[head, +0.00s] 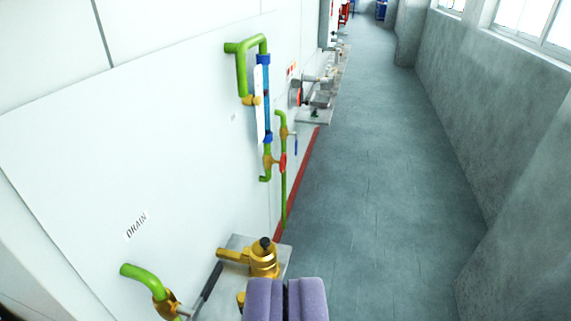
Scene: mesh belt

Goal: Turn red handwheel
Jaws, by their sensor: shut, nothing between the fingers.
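My gripper (286,298) shows at the bottom edge, its two purple fingers pressed together with nothing between them. A small red part (283,162) sits on the thin green pipe by the white wall, ahead of my gripper. It may be the red handwheel, but it is too small to be sure. Another red rounded edge (297,93) shows farther off beside grey fittings on the wall. My gripper is well short of both and touches neither.
A brass valve (263,260) with a black top stands on a grey plate just beyond my gripper. Green pipes (140,274) and a dark lever (209,284) stick out at lower left, near a DRAIN label (136,226). The grey floor (375,190) at right is clear.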

